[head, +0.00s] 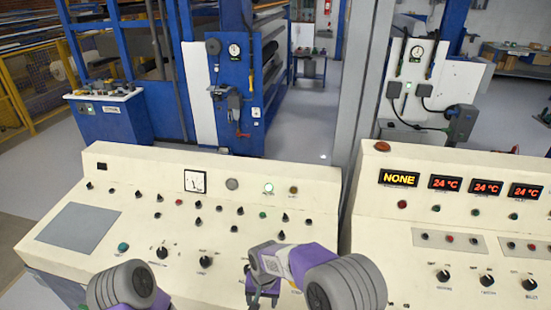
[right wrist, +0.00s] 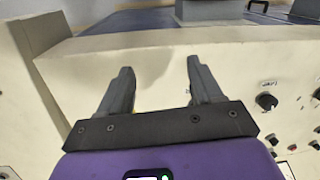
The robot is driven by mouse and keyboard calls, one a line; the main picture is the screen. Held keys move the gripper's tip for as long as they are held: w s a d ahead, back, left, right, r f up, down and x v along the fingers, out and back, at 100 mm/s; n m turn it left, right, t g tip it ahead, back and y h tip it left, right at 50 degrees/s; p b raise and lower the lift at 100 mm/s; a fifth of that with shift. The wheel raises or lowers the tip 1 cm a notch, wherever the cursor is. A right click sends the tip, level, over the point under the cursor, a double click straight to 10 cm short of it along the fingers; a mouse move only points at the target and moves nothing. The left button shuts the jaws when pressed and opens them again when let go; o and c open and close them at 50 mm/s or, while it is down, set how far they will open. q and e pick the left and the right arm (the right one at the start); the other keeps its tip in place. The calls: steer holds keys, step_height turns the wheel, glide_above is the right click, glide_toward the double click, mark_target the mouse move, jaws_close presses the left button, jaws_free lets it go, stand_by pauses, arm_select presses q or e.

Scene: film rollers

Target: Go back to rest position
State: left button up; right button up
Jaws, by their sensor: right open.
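My right gripper (head: 262,298) is low in the middle of the head view, at the end of my grey and purple right arm, over the front of the left control desk (head: 140,190). In the right wrist view the right gripper (right wrist: 160,67) has its two dark fingers wide apart, with nothing between them. A cream panel surface lies behind the fingers; I cannot tell how far off it is. Part of my left arm shows at the bottom left of the head view, but its fingers are out of sight.
The left desk carries knobs, lamps and a dial (head: 195,181). The right desk (head: 470,215) has lit displays (head: 398,178) and knobs, with a grey post (head: 358,110) behind the gap. Blue machines (head: 240,90) and a yellow fence (head: 14,95) stand beyond. Grey floor (head: 310,120) is clear between machines.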

steer(key=s+d+f+y+b, duration=0.1)
steer(key=s+d+f, duration=0.2)
steer(key=f, duration=0.3)
steer(key=s+d+f+m+b, duration=0.1)
steer(key=s+d+f+b, duration=0.1)
steer(key=s+d+f, duration=0.3)
steer(key=s+d+f+y+b, duration=0.1)
steer(key=s+d+f, duration=0.1)
steer(key=f, duration=0.5)
steer(key=s+d+f+b, duration=0.1)
steer(key=s+f, duration=0.2)
steer(key=s, duration=0.2)
steer(key=s+d+f+m+y+b, duration=0.1)
steer(key=s+d+f+b, duration=0.1)
steer(key=s, duration=0.3)
steer(key=shift+s+d+f+t, duration=0.3)
steer(key=shift+s+f, duration=0.05)
steer(key=shift+f, duration=0.05)
